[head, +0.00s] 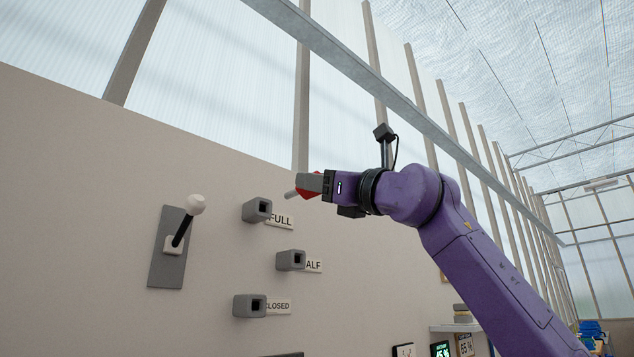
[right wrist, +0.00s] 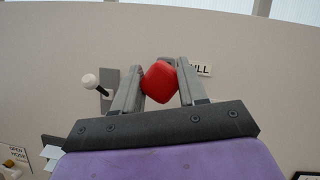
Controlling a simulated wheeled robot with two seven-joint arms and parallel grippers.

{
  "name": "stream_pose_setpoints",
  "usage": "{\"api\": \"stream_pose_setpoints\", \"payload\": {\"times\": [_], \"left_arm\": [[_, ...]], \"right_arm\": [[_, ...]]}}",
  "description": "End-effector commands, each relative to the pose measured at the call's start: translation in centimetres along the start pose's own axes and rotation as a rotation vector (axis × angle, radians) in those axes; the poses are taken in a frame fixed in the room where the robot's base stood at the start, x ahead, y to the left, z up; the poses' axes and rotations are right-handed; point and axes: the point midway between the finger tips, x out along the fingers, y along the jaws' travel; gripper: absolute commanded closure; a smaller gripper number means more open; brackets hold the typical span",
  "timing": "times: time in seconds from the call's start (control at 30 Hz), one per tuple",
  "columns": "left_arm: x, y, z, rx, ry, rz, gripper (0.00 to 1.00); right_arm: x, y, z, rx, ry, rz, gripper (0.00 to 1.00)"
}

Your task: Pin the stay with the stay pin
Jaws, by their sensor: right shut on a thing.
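My right gripper (head: 309,183) is shut on the stay pin, whose red head (right wrist: 160,83) sits between the two fingers in the right wrist view. In the head view, the pin's pale shaft (head: 290,194) sticks out to the left, above and right of the grey FULL socket (head: 257,210); they look apart, though depth is hard to judge. Two more grey sockets, one marked ALF, partly hidden (head: 290,260), and one CLOSED (head: 249,306), are below. A black lever with a white knob (head: 196,204) leans up right from a grey plate. I cannot tell which part is the stay.
The beige wall (head: 80,200) carries the sockets and lever. A metal rail (head: 350,65) runs above it. A shelf (head: 456,328) with small items is at the lower right. An OPEN HOSE sign (right wrist: 17,154) shows at the lower left of the wrist view.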

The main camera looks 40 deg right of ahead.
Motion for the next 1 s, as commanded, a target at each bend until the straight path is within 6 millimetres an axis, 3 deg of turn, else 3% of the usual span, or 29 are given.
{"api": "stream_pose_setpoints", "payload": {"times": [0.43,1.0], "left_arm": [[-2.3,-0.2,-1.0,0.000,0.001,0.000,0.34],[-2.5,-0.2,-1.1,0.000,0.001,0.000,0.34]], "right_arm": [[4.7,0.1,-1.9,0.002,0.003,0.003,0.96],[5.4,0.2,-2.4,0.002,0.002,0.004,0.96]]}}
